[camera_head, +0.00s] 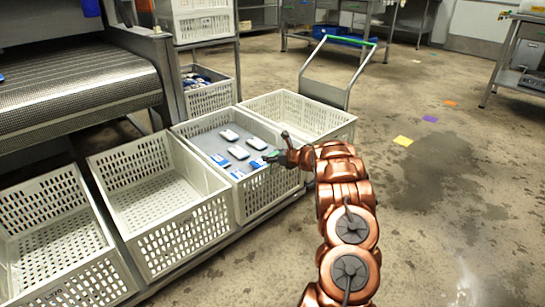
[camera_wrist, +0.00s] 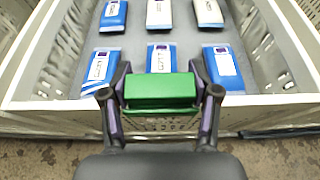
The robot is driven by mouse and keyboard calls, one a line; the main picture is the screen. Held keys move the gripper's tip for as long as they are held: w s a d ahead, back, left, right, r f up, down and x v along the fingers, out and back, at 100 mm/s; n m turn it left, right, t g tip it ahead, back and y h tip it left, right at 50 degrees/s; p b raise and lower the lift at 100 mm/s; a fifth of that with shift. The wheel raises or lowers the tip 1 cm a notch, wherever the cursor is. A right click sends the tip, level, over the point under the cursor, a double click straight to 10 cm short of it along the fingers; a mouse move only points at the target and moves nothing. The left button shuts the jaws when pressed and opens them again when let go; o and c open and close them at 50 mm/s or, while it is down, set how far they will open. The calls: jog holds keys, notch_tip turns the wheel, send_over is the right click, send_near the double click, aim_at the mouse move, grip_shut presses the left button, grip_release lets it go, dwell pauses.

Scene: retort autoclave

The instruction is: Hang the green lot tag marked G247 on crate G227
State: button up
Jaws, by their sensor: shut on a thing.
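My gripper (camera_wrist: 160,92) is shut on a green tag (camera_wrist: 160,88), which lies between its two fingers. No marking can be read on the tag from here. In the head view my gripper (camera_head: 277,153) is at the right-hand rim of a white crate (camera_head: 249,195) holding several blue-and-white pouches. In the wrist view the tag is in front of this crate's near rim (camera_wrist: 270,101). I cannot tell whether the tag touches the rim. No number is readable on this crate, so I cannot confirm that it is G227.
Empty white crates stand to the left (camera_head: 160,205) and far left (camera_head: 55,245) in the same row. Another empty crate (camera_head: 300,112) is behind, beside a cart with a green-topped handle (camera_head: 341,72). A conveyor (camera_head: 75,90) is at upper left. Open floor lies right.

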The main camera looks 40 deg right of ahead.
jog(key=shift+f+b, duration=0.35)
jog(key=shift+f, duration=0.2)
jog(key=o, duration=1)
jog(key=shift+s+r, duration=0.1)
jog(key=shift+s, duration=0.05)
jog(key=v, duration=1.1)
jog(key=shift+s, duration=0.4)
jog(key=shift+r, duration=0.1)
